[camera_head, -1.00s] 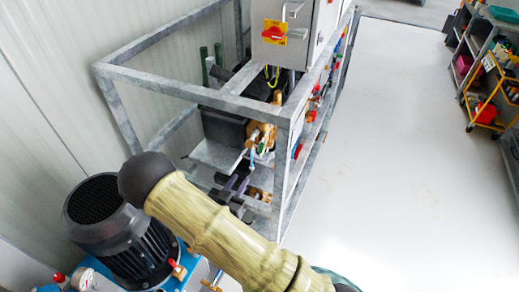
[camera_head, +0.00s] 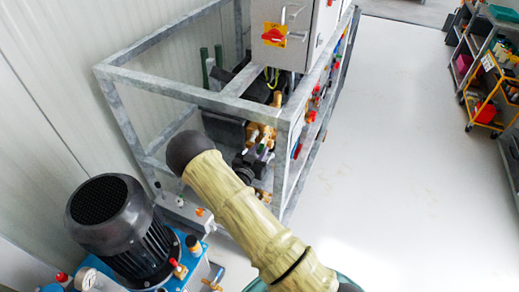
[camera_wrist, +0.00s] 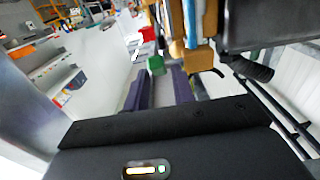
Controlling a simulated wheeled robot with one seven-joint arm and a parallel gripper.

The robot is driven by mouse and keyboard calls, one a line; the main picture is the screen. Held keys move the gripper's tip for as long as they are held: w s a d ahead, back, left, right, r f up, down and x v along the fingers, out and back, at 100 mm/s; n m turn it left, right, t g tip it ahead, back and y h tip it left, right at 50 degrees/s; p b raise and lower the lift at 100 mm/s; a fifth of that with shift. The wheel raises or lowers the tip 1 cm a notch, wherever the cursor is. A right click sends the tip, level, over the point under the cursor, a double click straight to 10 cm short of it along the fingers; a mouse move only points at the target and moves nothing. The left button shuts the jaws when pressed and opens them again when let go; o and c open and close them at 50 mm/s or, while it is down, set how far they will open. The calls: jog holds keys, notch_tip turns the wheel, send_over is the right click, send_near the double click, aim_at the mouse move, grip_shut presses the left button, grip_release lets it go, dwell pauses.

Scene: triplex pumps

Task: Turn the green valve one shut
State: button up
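A green valve handle (camera_wrist: 156,65) shows in the wrist view just past my fingertips, roughly in line with the gap between them. It is small in the head view (camera_head: 262,148), beside the brass fittings of the pump. My gripper (camera_wrist: 158,80) has two purple fingers standing apart, with a clear gap and nothing seen between them. I cannot tell whether a finger touches the handle. In the head view my gripper is mostly hidden behind my arm and among the pump parts.
A grey metal frame (camera_head: 200,92) surrounds the pump, and its bars are close to my arm. A control box with a red switch (camera_head: 272,36) stands above. Brass fittings (camera_wrist: 192,60) and a dark block crowd the right. A motor (camera_head: 120,225) stands front left. Open floor lies right.

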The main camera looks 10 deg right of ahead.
jog(key=shift+w+d, duration=0.2)
jog(key=shift+w, duration=0.15)
grip_shut()
